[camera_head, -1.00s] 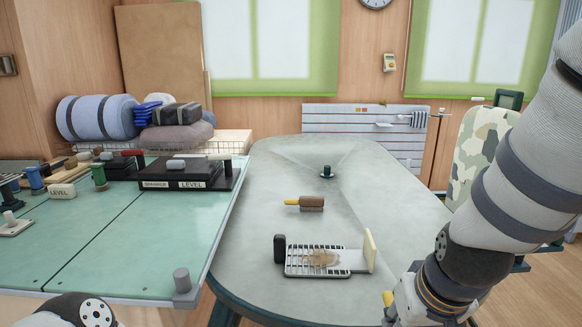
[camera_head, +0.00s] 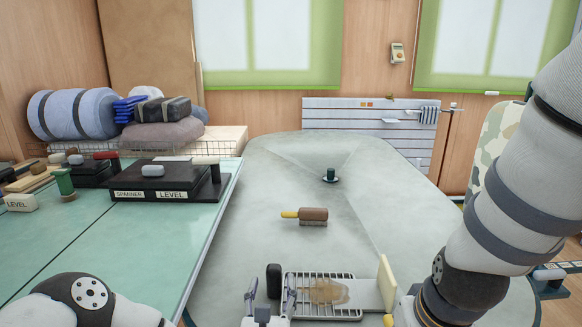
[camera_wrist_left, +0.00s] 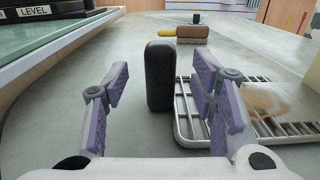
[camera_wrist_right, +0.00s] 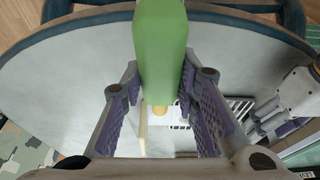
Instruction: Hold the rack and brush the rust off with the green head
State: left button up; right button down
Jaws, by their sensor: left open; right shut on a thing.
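The metal wire rack (camera_head: 350,312) lies near the table's front, with a brown rust patch (camera_head: 328,291) on it. A black upright handle (camera_head: 273,280) stands at its left end; it also shows in the left wrist view (camera_wrist_left: 160,78). My left gripper (camera_head: 270,296) is open, with one finger either side of the black handle. Its right finger overlaps the rack's left edge in the left wrist view. My right gripper (camera_wrist_right: 160,88) is shut on a green piece (camera_wrist_right: 161,45) with a yellow tip below. In the head view that gripper is mostly cut off at the bottom.
A cream upright board (camera_head: 386,283) stands at the rack's right end. A brown brush with a yellow handle (camera_head: 308,215) lies behind the rack. A dark green knob-like thing (camera_head: 330,175) stands farther back. A green-topped bench (camera_head: 120,240) borders the table at left.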

aim_at(273, 280)
pick_arm(q)
jog(key=w, duration=0.2)
jog(key=w+b, duration=0.1)
jog(key=shift+w+d+f, duration=0.1)
jog(key=shift+w+f, duration=0.1)
jog(key=shift+w, duration=0.2)
pick_arm(e)
jog(key=f, duration=0.3)
jog(key=shift+s+f+g, duration=0.2)
jog(key=shift+s+g, duration=0.05)
jog(key=shift+g, duration=0.15)
pick_arm(q)
jog(key=shift+w+r, duration=0.25)
jog(key=shift+w, duration=0.15)
pick_arm(e)
jog(key=shift+f, duration=0.1)
pick_arm(q)
grip_shut()
